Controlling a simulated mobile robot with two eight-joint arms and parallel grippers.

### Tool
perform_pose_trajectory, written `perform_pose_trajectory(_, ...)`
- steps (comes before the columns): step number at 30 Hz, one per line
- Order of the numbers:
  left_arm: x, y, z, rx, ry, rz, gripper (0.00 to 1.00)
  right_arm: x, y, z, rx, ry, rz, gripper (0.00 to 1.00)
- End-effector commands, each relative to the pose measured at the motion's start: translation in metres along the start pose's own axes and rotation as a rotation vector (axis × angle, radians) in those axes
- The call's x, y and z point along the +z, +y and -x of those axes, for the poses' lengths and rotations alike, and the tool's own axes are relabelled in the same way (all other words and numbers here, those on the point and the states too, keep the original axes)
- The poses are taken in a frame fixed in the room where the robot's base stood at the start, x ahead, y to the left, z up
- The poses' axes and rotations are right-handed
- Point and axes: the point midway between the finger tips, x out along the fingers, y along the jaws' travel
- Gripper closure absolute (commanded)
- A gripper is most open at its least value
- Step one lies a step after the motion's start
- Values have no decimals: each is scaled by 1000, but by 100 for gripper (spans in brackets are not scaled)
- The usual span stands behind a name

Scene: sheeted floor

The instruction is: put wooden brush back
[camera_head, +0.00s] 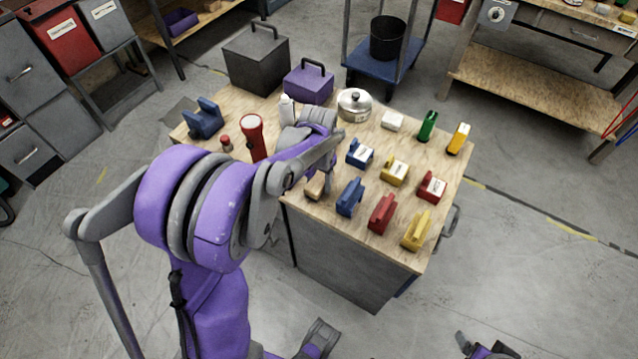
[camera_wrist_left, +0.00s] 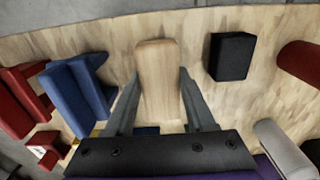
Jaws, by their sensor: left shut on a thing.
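The wooden brush (camera_head: 315,187) shows as a small tan piece at the table's near edge in the head view, partly hidden by my left arm. In the left wrist view the brush (camera_wrist_left: 158,68) is a pale wooden block with rounded corners, lying between the two fingers. My left gripper (camera_head: 319,181) is shut on it, a finger along each side; the fingers also show in the left wrist view (camera_wrist_left: 158,84). I cannot tell whether the brush touches the tabletop. Its underside is hidden. My right gripper does not clearly show.
The wooden tabletop (camera_head: 378,209) holds blue (camera_head: 350,197), red (camera_head: 382,214) and yellow (camera_head: 416,230) handled blocks to the right. A black block (camera_wrist_left: 232,56) lies right of the brush in the wrist view. A red flashlight (camera_head: 253,136) and steel pot (camera_head: 354,104) stand farther back.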

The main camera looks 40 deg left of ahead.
Motion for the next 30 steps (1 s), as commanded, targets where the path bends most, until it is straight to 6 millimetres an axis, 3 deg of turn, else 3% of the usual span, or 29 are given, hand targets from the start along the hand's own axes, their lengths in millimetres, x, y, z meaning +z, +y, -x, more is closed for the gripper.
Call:
perform_pose_trajectory(3, 0, 0, -15, 0, 0, 0, 97, 1, 0, -2, 0, -1, 0, 15)
perform_pose_trajectory(14, 0, 0, -19, 0, 0, 0, 97, 3, 0, -5, 0, -2, 0, 15)
perform_pose_trajectory(15, 0, 0, -18, 0, 0, 0, 38, 3, 0, -4, 0, -2, 0, 15)
perform_pose_trajectory(18, 0, 0, -17, 0, 0, 0, 20, 2, 0, -4, 0, -1, 0, 15)
perform_pose_trajectory(19, 0, 0, -17, 0, 0, 0, 15, 2, 0, -4, 0, -1, 0, 15)
perform_pose_trajectory(30, 0, 0, -12, 0, 0, 0, 15, 0, 0, 0, 0, 0, 0, 15)
